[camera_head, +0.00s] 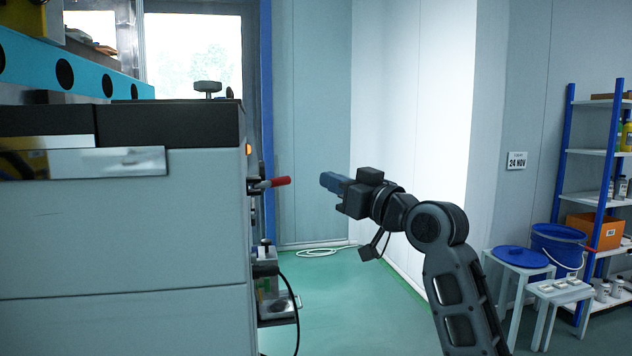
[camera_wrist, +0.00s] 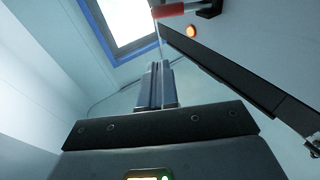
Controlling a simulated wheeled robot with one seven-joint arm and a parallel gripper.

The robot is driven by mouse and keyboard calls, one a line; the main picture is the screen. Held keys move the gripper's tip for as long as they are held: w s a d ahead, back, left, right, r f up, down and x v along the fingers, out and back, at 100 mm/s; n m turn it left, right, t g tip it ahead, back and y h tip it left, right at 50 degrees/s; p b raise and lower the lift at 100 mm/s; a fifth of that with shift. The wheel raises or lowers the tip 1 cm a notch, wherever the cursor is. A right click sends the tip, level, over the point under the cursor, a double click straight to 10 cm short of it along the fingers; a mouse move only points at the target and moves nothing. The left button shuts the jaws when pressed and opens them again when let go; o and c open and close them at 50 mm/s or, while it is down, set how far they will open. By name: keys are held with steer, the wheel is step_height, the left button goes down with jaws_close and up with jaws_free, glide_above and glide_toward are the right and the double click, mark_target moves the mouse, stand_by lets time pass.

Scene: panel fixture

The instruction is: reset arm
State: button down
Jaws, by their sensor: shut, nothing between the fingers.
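My gripper (camera_head: 328,181) is at the end of my raised arm, in the middle of the head view. It points left toward the side of the grey machine (camera_head: 130,230) and is apart from it. Its fingers are shut and empty. The wrist view shows the closed fingers (camera_wrist: 156,85) side by side. A red-handled lever (camera_head: 280,181) sticks out from the machine's side, a short gap left of my fingertips. The red handle (camera_wrist: 172,10) also shows at the top of the wrist view, beyond the fingertips.
An orange lamp (camera_head: 249,149) is lit on the machine's edge. Below the lever, a small bracket unit (camera_head: 275,290) juts out. At the right stand white stools, a blue bucket (camera_head: 558,246) and a blue-and-white shelf (camera_head: 590,152). The green floor (camera_head: 345,300) between machine and arm is mostly clear.

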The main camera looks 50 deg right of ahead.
steer(key=shift+s+f, duration=0.15)
steer(key=shift+s, duration=1)
steer(key=s+a+f+m+g+h, duration=0.1)
steer(key=s+a+f+m, duration=0.1)
steer(key=s+a+f, duration=0.5)
steer(key=s+a+f+m+g, duration=0.1)
steer(key=a+f, duration=0.4)
steer(key=f, duration=0.5)
steer(key=s+a+f+m+g+h, duration=0.1)
steer(key=s+a+f+m, duration=0.1)
steer(key=s+a+f, duration=0.5)
steer(key=s+a+f+n+g+y, duration=0.1)
steer(key=s+a+f+n+y, duration=0.1)
steer(key=s, duration=0.9)
steer(key=s+a+f+n+g+y, duration=0.1)
steer(key=s+a+f+n, duration=0.3)
steer(key=s, duration=0.8)
steer(key=shift+a+y, duration=0.3)
steer(key=shift+y, duration=0.1)
